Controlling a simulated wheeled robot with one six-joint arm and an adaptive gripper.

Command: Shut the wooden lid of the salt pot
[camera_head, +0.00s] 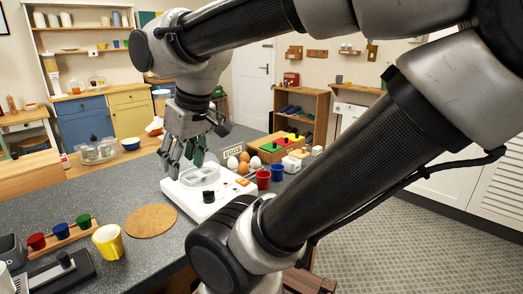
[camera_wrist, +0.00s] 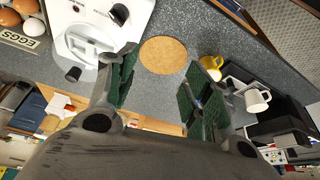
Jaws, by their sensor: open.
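My gripper (camera_head: 181,163) is open and empty, above the counter by a white kitchen scale-like appliance with a clear dish on top (camera_head: 200,190). In the wrist view my gripper (camera_wrist: 163,78) has its two green-padded fingers spread wide, with bare counter between them. I cannot pick out the salt pot for certain. A small white container (camera_head: 291,163) with a tan patch near its top stands right of the eggs in the head view, well to the right of my gripper; it is too small to tell whether it has a lid. No salt pot is recognisable in the wrist view.
A round cork mat (camera_head: 151,220), a yellow mug (camera_head: 108,242) and a rack of coloured cups (camera_head: 62,232) are on the counter's left part. Eggs (camera_head: 232,163), a red cup (camera_head: 263,179) and a blue cup (camera_head: 277,172) crowd the right. My arm hides part of the counter.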

